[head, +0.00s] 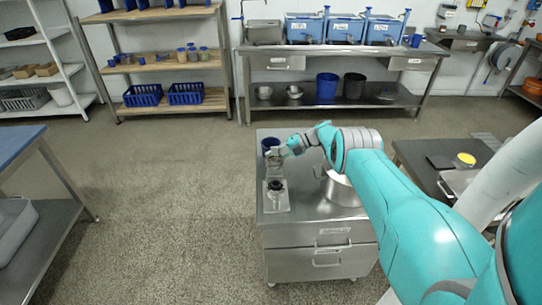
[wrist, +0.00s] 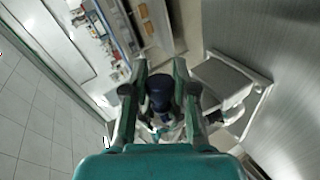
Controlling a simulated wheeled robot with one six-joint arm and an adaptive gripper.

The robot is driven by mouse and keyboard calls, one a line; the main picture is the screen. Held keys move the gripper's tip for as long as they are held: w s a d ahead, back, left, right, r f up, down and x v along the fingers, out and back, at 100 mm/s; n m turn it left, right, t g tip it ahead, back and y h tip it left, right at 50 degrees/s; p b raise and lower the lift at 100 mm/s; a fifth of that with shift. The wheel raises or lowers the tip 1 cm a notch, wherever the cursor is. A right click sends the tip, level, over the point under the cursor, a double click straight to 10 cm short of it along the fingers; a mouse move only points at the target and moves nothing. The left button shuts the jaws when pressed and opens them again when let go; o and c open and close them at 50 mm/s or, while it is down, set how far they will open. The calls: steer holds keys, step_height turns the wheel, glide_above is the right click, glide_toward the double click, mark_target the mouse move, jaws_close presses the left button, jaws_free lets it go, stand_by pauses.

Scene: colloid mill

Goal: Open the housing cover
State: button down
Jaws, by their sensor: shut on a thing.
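The colloid mill (head: 276,195) is a small metal unit with a dark round top, near the left side of a steel cabinet top. My gripper (head: 277,152) is at the far side of the mill, beside a grey metal part (head: 273,165) that looks like its raised housing cover. In the wrist view, my gripper (wrist: 160,92) has its two fingers on either side of a dark blue knob-like piece (wrist: 160,82) and is shut on it. I cannot tell for sure how this piece joins the cover. The fingers and arm hide part of the cover.
A dark blue cup (head: 270,143) stands close behind my gripper. A round steel pot (head: 341,188) stands to the right, partly under my arm. The steel cabinet top (head: 310,215) is bare at the front. A dark table (head: 420,160) stands further right.

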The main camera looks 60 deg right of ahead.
steer(key=shift+f, duration=0.1)
steer(key=c, duration=0.9)
jaws_free()
steer(key=shift+v, duration=3.8)
